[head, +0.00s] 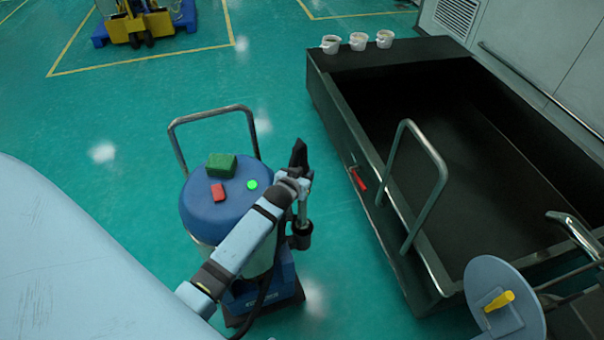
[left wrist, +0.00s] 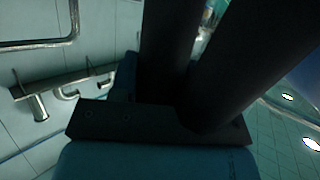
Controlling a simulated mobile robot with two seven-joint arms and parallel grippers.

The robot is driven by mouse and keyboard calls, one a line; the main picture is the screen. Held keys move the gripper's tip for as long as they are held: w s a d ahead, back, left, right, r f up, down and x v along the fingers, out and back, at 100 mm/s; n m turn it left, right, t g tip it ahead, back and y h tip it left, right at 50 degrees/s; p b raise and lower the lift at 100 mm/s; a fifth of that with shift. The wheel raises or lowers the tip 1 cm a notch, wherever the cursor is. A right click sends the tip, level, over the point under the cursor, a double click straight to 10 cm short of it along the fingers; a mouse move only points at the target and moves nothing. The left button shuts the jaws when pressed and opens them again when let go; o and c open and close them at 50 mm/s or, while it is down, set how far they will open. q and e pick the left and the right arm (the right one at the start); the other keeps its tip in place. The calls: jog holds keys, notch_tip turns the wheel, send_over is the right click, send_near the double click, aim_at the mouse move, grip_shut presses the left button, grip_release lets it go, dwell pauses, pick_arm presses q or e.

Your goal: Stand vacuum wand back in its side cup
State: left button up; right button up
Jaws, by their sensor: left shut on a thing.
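The vacuum wand (head: 298,153) has a black flat head and a thin grey tube, and stands near upright beside the vacuum. My left gripper (head: 302,184) is shut on the wand just below its head. The black side cup (head: 301,236) is on the right side of the vacuum (head: 212,205), directly below the wand. The tube's lower end meets the cup in the picture, but I cannot tell whether it is inside. In the left wrist view, dark shapes fill the middle and hide the grip. My right gripper is not in view.
The vacuum's blue lid carries a green block (head: 221,165) and a red part (head: 218,192); a metal handle (head: 213,113) rises behind. A large black open bin (head: 345,130) with a metal handle stands at right. Three white pots (head: 358,41) sit on its far edge.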

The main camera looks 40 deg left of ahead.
pick_arm(q)
jog(key=shift+f+b, duration=0.55)
jog(key=shift+f, duration=1.4)
dwell(1.7)
jog(key=o, duration=1)
jog(key=v, duration=1.4)
jog(key=shift+p, duration=0.3)
